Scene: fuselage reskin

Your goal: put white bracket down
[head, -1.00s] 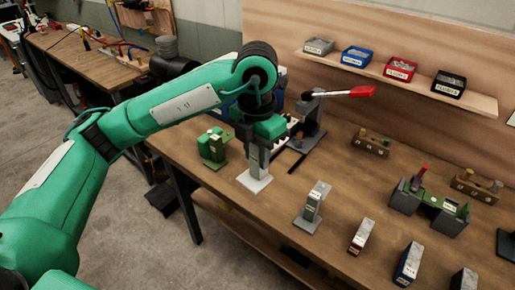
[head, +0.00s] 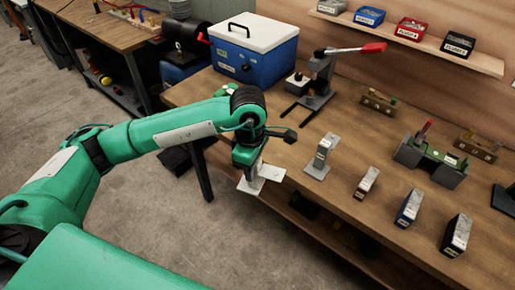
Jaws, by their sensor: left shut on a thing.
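The white bracket (head: 272,173) has a flat white base plate and a pale upright. My left gripper (head: 253,168) is shut on its upright from above. In the head view the bracket appears at the table's front left edge, with part of its plate seen against the floor. I cannot tell whether the plate touches the tabletop. The gripper hides much of the upright. My right gripper is not in view.
On the wooden table (head: 300,195), a grey bracket (head: 320,158) stands just right of the white one, with several labelled blocks further right.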

